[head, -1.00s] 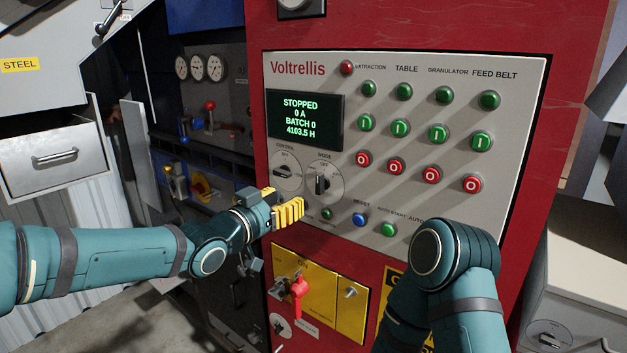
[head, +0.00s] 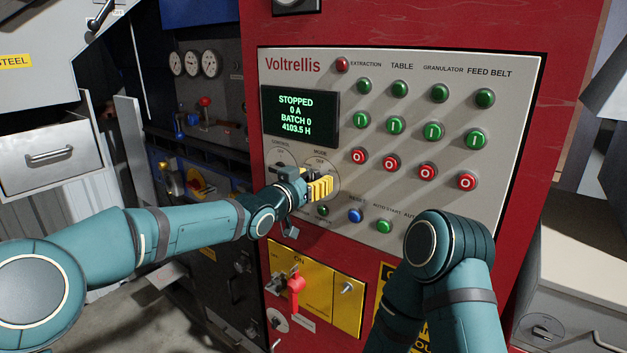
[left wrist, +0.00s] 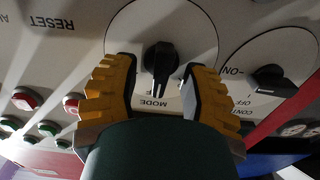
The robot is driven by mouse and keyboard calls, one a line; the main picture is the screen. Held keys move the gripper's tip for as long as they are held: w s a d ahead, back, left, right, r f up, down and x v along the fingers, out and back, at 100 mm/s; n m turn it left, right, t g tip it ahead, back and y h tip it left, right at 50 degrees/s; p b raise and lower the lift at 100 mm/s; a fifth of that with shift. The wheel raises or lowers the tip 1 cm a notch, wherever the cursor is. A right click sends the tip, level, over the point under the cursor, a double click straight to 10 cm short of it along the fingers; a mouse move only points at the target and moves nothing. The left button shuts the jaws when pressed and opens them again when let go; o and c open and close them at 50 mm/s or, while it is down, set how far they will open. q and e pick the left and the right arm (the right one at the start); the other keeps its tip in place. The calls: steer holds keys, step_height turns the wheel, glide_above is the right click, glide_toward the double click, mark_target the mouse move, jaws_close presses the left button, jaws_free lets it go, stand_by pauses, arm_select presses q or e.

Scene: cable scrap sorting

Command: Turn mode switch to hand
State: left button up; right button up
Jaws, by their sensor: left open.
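The mode switch is a black knob (left wrist: 160,58) on a round pale plate in the left wrist view, which shows the panel upside down. Its narrow handle points toward the MODE lettering. In the head view my gripper covers the knob, and only part of its dial plate (head: 328,163) shows. My left gripper (head: 320,188) has yellow ridged fingers and is at the panel in front of this dial. In the left wrist view its fingers (left wrist: 158,95) are open, one on each side of the knob, with gaps to it. My right gripper is out of view.
The control switch (left wrist: 270,80) is close beside the mode dial. Green and red push buttons, a blue reset button (head: 355,215) and a display reading STOPPED (head: 299,113) share the panel. A red handle (head: 296,285) sits on the yellow plate below. My right arm is in front of the panel's lower right.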

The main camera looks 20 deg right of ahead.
arm_select(q)
steer(key=shift+o, duration=0.3)
jaws_close()
